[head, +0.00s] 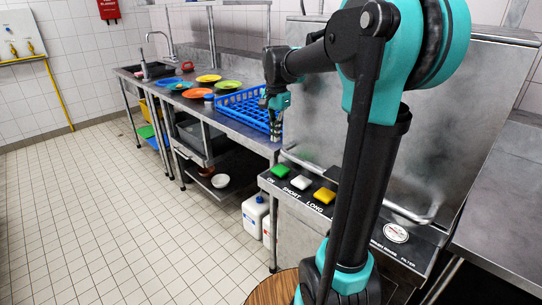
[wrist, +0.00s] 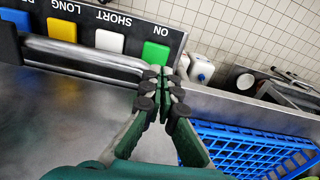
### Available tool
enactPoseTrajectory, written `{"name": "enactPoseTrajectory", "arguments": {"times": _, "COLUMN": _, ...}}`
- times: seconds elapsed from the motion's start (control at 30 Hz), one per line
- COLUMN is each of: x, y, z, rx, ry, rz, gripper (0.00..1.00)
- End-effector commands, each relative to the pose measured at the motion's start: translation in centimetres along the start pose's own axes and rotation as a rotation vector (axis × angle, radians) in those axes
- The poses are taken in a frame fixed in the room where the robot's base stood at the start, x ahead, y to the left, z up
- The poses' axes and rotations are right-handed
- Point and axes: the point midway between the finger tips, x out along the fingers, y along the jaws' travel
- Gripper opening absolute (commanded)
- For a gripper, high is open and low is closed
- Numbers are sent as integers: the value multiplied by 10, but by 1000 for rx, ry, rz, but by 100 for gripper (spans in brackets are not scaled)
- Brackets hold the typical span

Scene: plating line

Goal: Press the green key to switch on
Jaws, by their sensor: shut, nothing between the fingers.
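The green key (head: 281,171) is at the left end of the row on the dishwasher's front panel, above the label ON. It also shows in the wrist view (wrist: 155,53), upside down with its label. My gripper (head: 276,138) is shut and empty, pointing down beyond the green key by the end of the counter. In the wrist view its fingertips (wrist: 162,72) meet just below the green key in the picture, beside the end of the metal bar handle. They look apart from the key; the exact height gap is unclear.
A white key (head: 300,184) and a yellow key (head: 324,196) sit beside the green one; a blue key (wrist: 20,18) shows in the wrist view. The bar handle (wrist: 85,58) runs close by. A blue rack (head: 240,108) stands on the counter. White canisters (head: 254,215) stand below.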

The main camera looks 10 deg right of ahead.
Motion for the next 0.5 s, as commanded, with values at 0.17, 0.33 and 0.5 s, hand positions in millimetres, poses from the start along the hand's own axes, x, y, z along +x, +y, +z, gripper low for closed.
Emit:
{"name": "enactPoseTrajectory", "arguments": {"times": 0.17, "x": -12, "y": -9, "z": -4, "rx": 56, "ry": -12, "rz": 18, "gripper": 0}}
{"name": "enactPoseTrajectory", "arguments": {"times": 0.33, "x": -12, "y": -9, "z": -4, "rx": 57, "ry": -11, "rz": 18, "gripper": 0}}
{"name": "enactPoseTrajectory", "arguments": {"times": 0.5, "x": -10, "y": -9, "z": -4, "rx": 56, "ry": -11, "rz": 18, "gripper": 0}}
